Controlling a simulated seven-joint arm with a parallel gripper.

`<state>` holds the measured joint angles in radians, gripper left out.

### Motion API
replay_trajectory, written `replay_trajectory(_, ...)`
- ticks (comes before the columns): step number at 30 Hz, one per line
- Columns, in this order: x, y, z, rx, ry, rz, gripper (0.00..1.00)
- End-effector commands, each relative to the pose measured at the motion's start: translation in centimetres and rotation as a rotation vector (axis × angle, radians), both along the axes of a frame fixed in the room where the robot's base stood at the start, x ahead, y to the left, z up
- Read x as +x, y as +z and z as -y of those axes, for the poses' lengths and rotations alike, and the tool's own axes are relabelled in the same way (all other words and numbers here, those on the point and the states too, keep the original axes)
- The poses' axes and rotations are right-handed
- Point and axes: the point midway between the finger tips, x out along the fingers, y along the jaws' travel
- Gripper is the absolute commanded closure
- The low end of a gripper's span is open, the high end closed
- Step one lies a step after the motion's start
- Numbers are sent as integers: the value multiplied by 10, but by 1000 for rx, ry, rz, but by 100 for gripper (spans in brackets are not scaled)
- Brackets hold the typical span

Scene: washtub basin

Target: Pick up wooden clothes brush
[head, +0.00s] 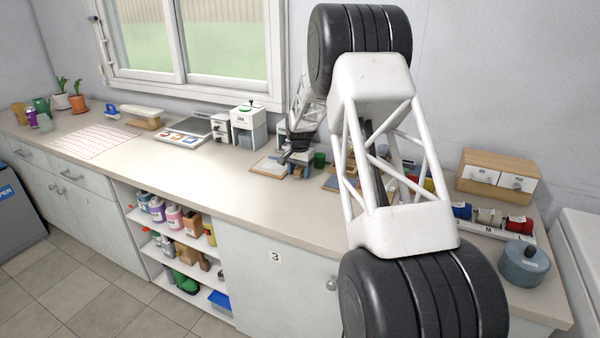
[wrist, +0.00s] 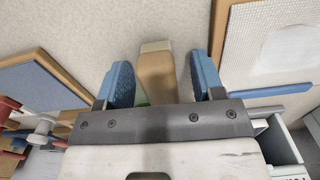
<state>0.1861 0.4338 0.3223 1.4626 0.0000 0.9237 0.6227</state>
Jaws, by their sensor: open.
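A tan wooden bar with a paler end, which looks like the wooden clothes brush (wrist: 156,72), lies on the speckled counter in the wrist view. My gripper (wrist: 162,80) has its two blue fingers apart, one on each side of the bar, with a gap visible on both sides. No contact shows. The bar's near end is hidden behind the gripper's body. In the head view, my gripper (head: 297,157) is low over the counter near the wall; I cannot make out the brush there.
A wood-framed blue board (wrist: 45,85) lies left of the gripper and a wood-framed mesh board (wrist: 235,45) lies right, both close. The counter front (head: 225,185) is clear.

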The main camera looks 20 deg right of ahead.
Motion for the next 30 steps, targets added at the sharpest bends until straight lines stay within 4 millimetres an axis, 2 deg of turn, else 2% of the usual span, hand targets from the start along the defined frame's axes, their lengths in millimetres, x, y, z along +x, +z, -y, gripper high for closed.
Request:
replay_trajectory(17, 0, -1, 0, -1, 0, 1, 40)
replay_trajectory(27, 0, -1, 0, -1, 0, 1, 92)
replay_trajectory(30, 0, -1, 0, 0, 0, 1, 92)
